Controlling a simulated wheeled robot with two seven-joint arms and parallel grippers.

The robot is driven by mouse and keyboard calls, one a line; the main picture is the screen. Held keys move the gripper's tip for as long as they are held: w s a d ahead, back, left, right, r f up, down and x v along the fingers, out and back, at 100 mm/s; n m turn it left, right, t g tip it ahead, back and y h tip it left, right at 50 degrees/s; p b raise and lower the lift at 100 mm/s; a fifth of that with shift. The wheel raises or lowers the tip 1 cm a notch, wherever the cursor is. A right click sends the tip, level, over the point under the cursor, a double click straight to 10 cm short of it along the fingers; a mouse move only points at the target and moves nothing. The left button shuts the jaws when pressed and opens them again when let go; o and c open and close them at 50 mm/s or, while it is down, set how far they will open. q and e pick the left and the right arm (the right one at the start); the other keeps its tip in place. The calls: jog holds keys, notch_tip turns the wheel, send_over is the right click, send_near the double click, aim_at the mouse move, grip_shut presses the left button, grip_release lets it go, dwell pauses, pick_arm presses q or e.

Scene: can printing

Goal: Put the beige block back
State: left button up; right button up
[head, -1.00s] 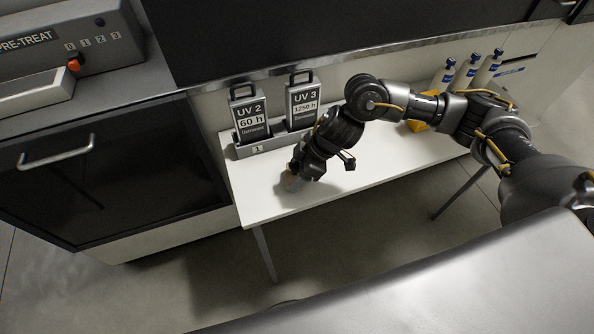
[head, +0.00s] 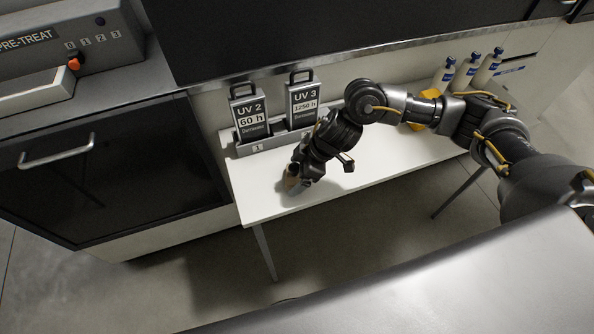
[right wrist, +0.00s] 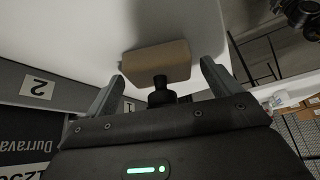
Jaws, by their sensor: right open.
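My right gripper (head: 292,184) points down near the table's front edge in the head view. In the right wrist view the right gripper (right wrist: 161,70) has its fingers apart, one on each side of the block, with visible gaps. In the head view the block is mostly hidden by the gripper.
UV 2 (head: 250,115) and UV 3 (head: 302,103) cartridges stand in a grey holder (head: 243,149) at the table's back left. Bottles (head: 468,72) and a yellow object (head: 430,94) are at the back right. The table's front middle is clear.

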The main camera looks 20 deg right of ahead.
jog(key=b+v, duration=0.1)
jog(key=v, duration=1.1)
